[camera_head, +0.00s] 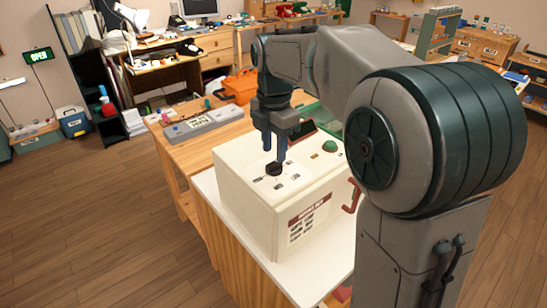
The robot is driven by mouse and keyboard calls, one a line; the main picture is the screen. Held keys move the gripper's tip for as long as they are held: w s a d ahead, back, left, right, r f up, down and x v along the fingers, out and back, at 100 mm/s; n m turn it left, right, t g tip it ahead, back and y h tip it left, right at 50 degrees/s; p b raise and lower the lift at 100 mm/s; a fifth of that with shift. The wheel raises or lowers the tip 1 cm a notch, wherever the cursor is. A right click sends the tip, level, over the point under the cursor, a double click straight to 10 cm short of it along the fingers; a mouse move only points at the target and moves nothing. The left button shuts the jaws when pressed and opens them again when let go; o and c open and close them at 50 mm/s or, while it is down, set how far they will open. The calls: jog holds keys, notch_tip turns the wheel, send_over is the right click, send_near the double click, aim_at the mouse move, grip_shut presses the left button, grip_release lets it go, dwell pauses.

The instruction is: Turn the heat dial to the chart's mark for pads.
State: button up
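A cream-white machine box (245,198) stands on a white-topped counter. A small black dial (275,168) sits on its top face, with small dark marks around it. A chart (308,217) with a dark red heading is on the front face; its lines are too small to read. My gripper (275,153) points down right over the dial. Its blue fingers are around or just above the dial; I cannot tell whether they touch it. The dial's pointer direction cannot be made out.
A green button (330,146) and a dark tilted display are on the box top. A red handle (352,196) sticks out at its right side. A wooden table (185,150) behind holds a grey strip (203,123) and an orange case (241,86). Wooden floor at left is clear.

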aim_at(274, 162)
jog(key=shift+f, duration=1.7)
grip_shut()
